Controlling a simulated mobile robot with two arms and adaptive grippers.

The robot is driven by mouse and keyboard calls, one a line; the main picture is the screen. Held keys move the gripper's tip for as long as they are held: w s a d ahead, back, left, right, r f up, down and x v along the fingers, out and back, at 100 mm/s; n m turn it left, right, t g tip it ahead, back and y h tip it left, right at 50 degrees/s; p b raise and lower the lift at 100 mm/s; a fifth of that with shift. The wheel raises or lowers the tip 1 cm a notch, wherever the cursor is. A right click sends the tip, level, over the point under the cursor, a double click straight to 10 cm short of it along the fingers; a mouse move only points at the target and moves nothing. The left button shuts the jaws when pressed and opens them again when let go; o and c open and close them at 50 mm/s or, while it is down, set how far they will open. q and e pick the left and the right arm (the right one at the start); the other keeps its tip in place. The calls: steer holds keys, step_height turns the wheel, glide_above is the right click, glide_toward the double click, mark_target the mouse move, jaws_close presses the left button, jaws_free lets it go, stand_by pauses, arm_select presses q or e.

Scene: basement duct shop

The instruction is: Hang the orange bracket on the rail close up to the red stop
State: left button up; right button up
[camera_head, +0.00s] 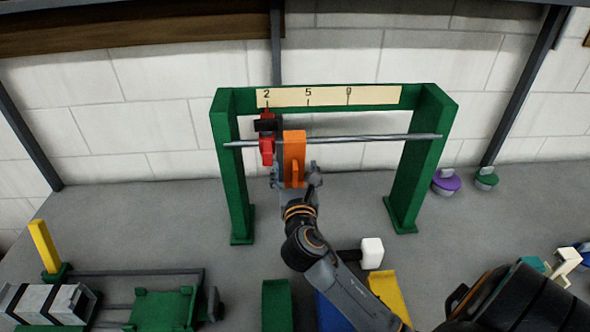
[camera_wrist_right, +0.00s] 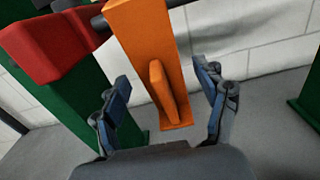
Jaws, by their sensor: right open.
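The orange bracket (camera_head: 293,146) hangs on the grey rail (camera_head: 360,138), its top over the rail and its plate hanging down, with a small raised tab on its face. The red stop (camera_head: 267,152) is on the rail just left of it. In the right wrist view a narrow gap with a bit of rail shows between the red stop (camera_wrist_right: 55,45) and the orange bracket (camera_wrist_right: 145,45). My right gripper (camera_head: 294,177) is open at the bracket's lower part. Its fingers (camera_wrist_right: 165,88) stand apart on either side of the tab, touching nothing visible. My left gripper is not in view.
A green frame (camera_head: 423,155) carries the rail, with a pale numbered scale (camera_head: 330,97) above. Below stand a white block (camera_head: 372,252), a yellow piece (camera_head: 388,298) and a green fixture (camera_head: 162,308). Purple (camera_head: 446,181) and green (camera_head: 486,177) knobs lie right of the frame.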

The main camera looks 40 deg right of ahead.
steer(key=v, duration=1.2)
